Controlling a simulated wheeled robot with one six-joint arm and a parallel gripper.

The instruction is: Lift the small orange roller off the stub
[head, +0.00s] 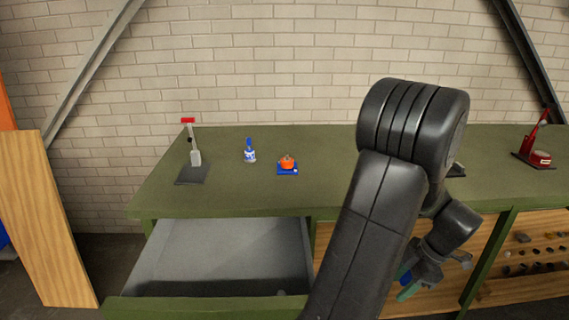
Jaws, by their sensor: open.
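The small orange roller (287,161) sits above a blue base (288,171) on the green workbench, left of the picture's middle. The stub cannot be made out at this size. My gripper (408,283) is at the lower right, in front of the bench and below its top. It is well apart from the roller, to its right and nearer the camera. Its fingers are open, and no held object shows.
A blue-and-white bottle (250,153) stands left of the roller. A red-topped stand (195,155) is farther left. A grey drawer (220,255) is pulled out below the bench. A red device (538,155) is at far right. The benchtop in front of the roller is clear.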

